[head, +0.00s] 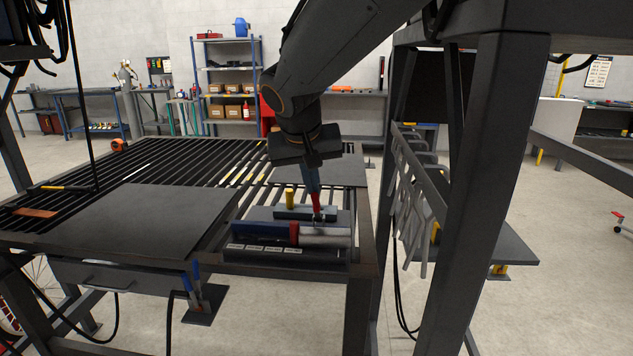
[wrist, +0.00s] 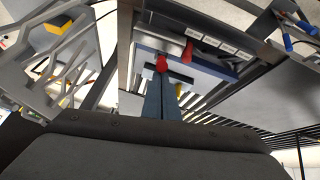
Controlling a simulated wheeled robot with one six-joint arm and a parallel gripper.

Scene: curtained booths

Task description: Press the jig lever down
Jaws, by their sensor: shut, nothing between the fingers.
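The jig (head: 325,234) sits on the near right part of the slatted table, with a blue block, a red band and a silver cylinder along its front. Its lever has a red grip (head: 316,201) that stands up behind the cylinder, slightly tilted. In the wrist view the red lever grip (wrist: 162,63) shows right at the fingertips. My gripper (head: 313,190) points down over the lever with its fingers shut and empty. The tips are at the top of the red grip; I cannot tell whether they touch it. The lever's pivot is hidden.
A dark plate (head: 140,218) lies on the table to the left. A thick dark post (head: 482,200) and a rack of grey clamps (head: 412,205) stand close on the right.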

